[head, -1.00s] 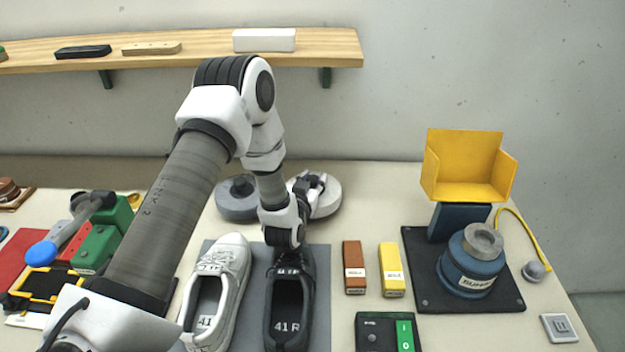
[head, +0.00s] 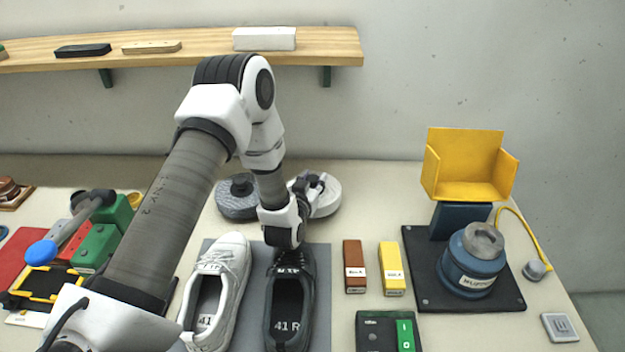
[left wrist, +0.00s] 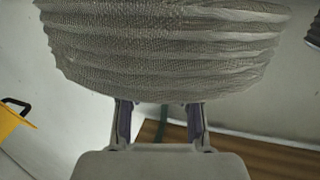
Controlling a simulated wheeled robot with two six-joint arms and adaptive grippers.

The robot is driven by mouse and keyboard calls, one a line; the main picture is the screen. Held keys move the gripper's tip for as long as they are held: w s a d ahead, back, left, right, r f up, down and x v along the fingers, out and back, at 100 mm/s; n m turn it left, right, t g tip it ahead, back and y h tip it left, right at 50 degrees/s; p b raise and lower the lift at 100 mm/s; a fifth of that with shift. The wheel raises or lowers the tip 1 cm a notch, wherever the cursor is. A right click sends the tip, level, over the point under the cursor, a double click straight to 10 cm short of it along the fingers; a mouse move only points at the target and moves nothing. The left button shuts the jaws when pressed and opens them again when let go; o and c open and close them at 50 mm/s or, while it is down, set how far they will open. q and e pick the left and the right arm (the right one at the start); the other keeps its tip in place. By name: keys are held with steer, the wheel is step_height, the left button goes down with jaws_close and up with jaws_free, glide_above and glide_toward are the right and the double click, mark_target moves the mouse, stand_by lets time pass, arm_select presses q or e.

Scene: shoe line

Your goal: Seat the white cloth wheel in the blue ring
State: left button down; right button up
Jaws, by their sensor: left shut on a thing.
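The white cloth wheel (head: 328,200) is at the back of the table, behind the black shoe. Its pleated side (left wrist: 165,45) fills the top of the left wrist view. My left gripper (head: 306,184) is shut on the wheel at its top middle; the fingers (left wrist: 160,122) reach it in the left wrist view. I cannot tell whether the wheel touches the table. The blue ring (head: 472,276) is the round blue body on a black base at the right, with a grey cap at its top. It stands apart from the wheel. My right gripper is not in view.
A grey wheel (head: 237,207) lies left of the white one. A white shoe (head: 232,262) and a black shoe (head: 300,268) stand in front. Brown (head: 354,256) and yellow (head: 391,258) blocks lie between shoes and ring. A yellow guard (head: 465,160) rises behind the ring.

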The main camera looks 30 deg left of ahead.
arm_select(q)
steer(key=shift+f+b, duration=0.4)
steer(key=shift+f, duration=0.1)
steer(key=c, duration=1.1)
jaws_free()
steer(key=shift+o, duration=0.2)
steer(key=p+v, duration=0.1)
steer(key=v, duration=1)
